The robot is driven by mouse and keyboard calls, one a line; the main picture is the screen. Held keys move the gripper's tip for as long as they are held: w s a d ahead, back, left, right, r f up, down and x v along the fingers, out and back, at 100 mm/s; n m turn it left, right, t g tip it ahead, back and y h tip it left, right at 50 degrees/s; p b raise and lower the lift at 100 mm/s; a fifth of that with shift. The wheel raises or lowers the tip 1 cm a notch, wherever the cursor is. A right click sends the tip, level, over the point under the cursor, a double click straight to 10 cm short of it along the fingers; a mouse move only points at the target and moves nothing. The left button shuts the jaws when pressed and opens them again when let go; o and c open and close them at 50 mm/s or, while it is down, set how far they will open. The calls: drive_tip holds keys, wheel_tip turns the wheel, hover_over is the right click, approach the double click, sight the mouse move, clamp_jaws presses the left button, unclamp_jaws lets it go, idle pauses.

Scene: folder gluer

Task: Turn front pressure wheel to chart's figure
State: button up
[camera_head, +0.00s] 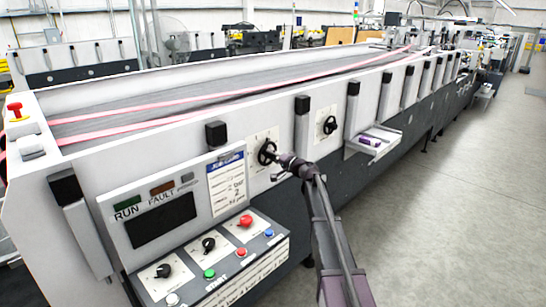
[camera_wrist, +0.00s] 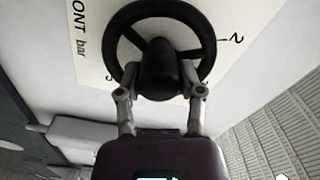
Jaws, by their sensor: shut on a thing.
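The front pressure wheel (camera_head: 266,152) is a black spoked handwheel on a white dial plate on the machine's side. It fills the top of the wrist view (camera_wrist: 158,68), where the plate (camera_wrist: 98,42) reads "ONT bar", with a "2" right of the rim. My gripper (camera_head: 283,160) is at the wheel, its two fingers (camera_wrist: 160,97) on either side of the hub's near end, shut on the wheel. Part of the dial and the wheel's lower rim are hidden. The chart (camera_head: 227,183), a white sheet with a blue header, hangs left of the wheel; a large "2" seems to show on it.
A second black wheel (camera_head: 329,125) sits on its own plate further right. A small tray (camera_head: 372,143) with purple pieces juts out beyond it. The control panel (camera_head: 215,255) with knobs and coloured buttons stands out at lower left. The floor (camera_head: 450,210) at right is clear.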

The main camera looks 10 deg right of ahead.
drive_tip(key=shift+w+r, duration=0.15)
drive_tip(key=shift+w, duration=0.25)
drive_tip(key=o, duration=1)
drive_tip(key=shift+o, duration=0.6)
drive_tip(key=shift+s, duration=0.3)
drive_tip(key=shift+s+d, duration=0.3)
drive_tip(key=shift+s, duration=0.15)
drive_tip(key=v, duration=1)
drive_tip(key=shift+s+d, duration=0.2)
drive_tip(key=shift+d, duration=0.05)
